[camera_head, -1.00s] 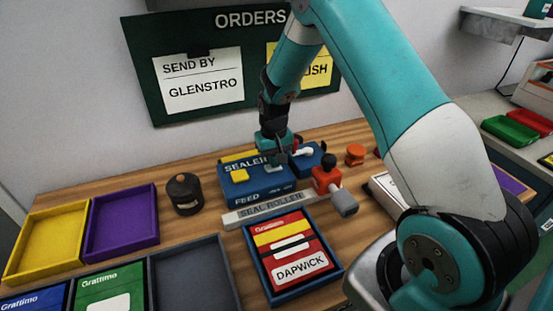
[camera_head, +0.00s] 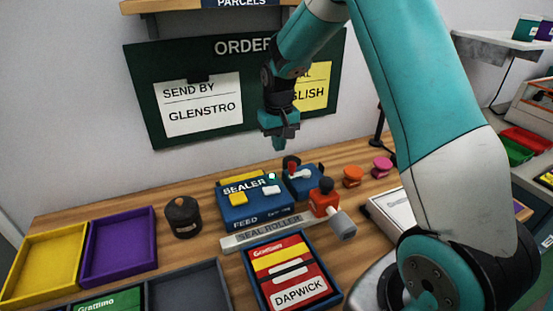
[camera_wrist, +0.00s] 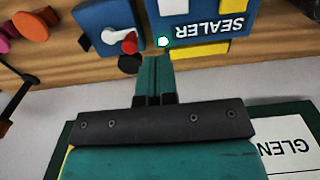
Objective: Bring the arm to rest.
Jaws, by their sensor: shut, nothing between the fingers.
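My gripper (camera_head: 281,143) hangs fingers-down in the air above the blue sealer (camera_head: 245,208), in front of the green orders board (camera_head: 150,60). Its fingers are shut with nothing between them. In the wrist view, my gripper (camera_wrist: 153,65) shows its two green fingers together. The sealer (camera_wrist: 205,18) lies beyond the fingertips there, apart from them. A green light (camera_head: 272,176) shows on the sealer beside a white button. A small blue unit with a white lever and a red knob (camera_wrist: 108,30) stands beside the sealer.
A red-handled seal roller (camera_head: 325,200) lies before the sealer. A blue tray (camera_head: 255,285) holds a Dapwick packet. Yellow (camera_head: 45,262) and purple (camera_head: 120,245) trays stand left, with a dark pot (camera_head: 183,217). Orange (camera_head: 352,176) and pink knobs stand right. A shelf (camera_head: 190,6) hangs above the board.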

